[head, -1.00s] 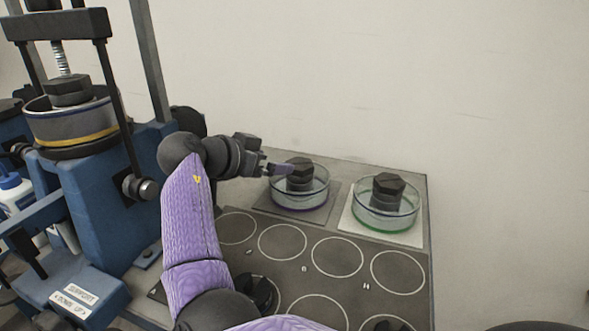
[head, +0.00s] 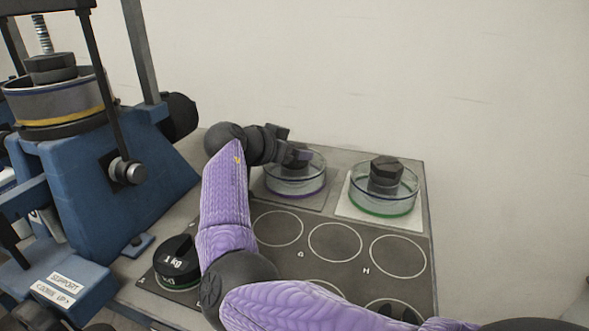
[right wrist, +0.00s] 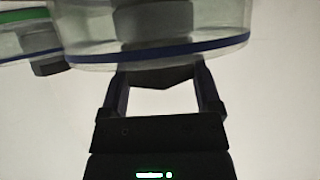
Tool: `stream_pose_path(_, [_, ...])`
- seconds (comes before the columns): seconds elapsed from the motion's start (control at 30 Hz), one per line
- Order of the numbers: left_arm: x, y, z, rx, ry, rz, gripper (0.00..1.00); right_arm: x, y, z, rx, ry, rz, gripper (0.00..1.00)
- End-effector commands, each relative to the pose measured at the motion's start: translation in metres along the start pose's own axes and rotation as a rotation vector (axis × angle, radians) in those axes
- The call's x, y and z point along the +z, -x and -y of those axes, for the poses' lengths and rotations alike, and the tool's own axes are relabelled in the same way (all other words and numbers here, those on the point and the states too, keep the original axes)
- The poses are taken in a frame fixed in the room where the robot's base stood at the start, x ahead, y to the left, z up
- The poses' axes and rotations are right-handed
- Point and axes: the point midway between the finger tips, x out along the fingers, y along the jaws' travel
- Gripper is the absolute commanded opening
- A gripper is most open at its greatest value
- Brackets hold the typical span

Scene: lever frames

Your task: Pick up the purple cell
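The purple cell (head: 296,185) is a clear round dish with a purple band and a dark hexagonal knob. It sits on a grey square at the back of the board. My right gripper (head: 298,155) is at its knob and partly hides it. In the right wrist view, the cell (right wrist: 160,52) appears upside down with a bluish band. There my right gripper's fingers (right wrist: 160,80) are spread, with the knob between their tips. Whether they touch the knob is unclear.
A green-banded cell (head: 383,195) stands close to the right on a white square. A blue press (head: 115,180) with a yellow-banded cell (head: 57,105) stands at left. Several board circles are empty.

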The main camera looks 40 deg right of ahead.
Motion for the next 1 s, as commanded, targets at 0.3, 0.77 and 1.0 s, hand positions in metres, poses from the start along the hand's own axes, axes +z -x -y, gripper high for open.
stream_pose_path(0.3, [0.005, 0.0, -0.002, 0.004, 0.0, 0.008, 0.59, 0.0, 0.0, 0.0, 0.0, 0.001, 0.0, 0.0])
stream_pose_path(0.77, [0.008, 0.015, -0.002, 0.003, 0.0, 0.006, 0.59, -0.035, 0.017, 0.0, -0.003, -0.007, -0.006, 0.0])
stream_pose_path(1.0, [0.001, 0.033, 0.002, -0.002, 0.001, -0.018, 0.59, -0.082, 0.04, 0.0, -0.002, -0.005, -0.004, 0.0])
